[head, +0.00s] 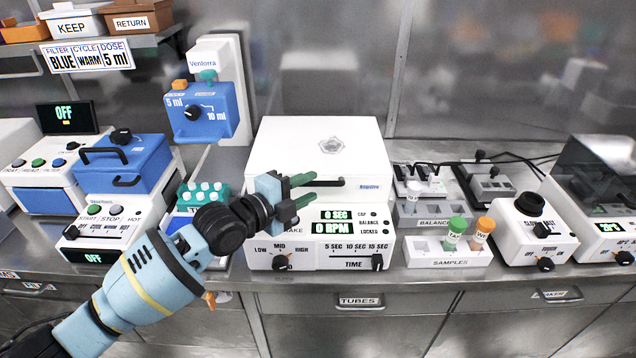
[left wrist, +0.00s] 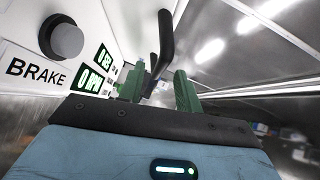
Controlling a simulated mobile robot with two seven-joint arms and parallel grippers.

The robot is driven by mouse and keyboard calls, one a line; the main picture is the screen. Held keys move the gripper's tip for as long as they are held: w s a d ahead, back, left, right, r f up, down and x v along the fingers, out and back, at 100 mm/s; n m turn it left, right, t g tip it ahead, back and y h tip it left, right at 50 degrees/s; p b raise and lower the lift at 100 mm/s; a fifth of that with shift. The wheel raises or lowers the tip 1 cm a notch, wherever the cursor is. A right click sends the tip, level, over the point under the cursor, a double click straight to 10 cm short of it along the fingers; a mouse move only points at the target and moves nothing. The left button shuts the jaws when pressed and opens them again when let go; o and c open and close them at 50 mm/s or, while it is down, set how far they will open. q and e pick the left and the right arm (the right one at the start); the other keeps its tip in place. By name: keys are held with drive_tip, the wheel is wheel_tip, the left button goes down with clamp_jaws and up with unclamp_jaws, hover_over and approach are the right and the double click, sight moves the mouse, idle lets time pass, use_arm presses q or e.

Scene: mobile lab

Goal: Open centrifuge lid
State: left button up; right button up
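The centrifuge is the white box (head: 275,150) in the middle of the bench, with its lid down and a black bar handle (head: 323,183) on the lid's front. The handle also shows close up in the left wrist view (left wrist: 165,42). My left gripper (head: 312,188) is at the handle's left end, its green fingers pointing right along the front. The fingers are apart in the left wrist view (left wrist: 158,85), and the handle appears in line with the gap between them. I cannot tell whether they touch it. My right gripper is not in view.
The centrifuge's front panel (head: 350,258) has knobs and displays reading 0 SEC and 0 RPM. A teal tube rack (head: 205,190) and blue-lidded machine (head: 125,160) stand left. A samples rack (head: 448,252) with two capped tubes stands right. A metal wall is behind.

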sight(314, 185)
use_arm(q)
drive_tip(key=shift+x, duration=1.85)
clamp_jaws()
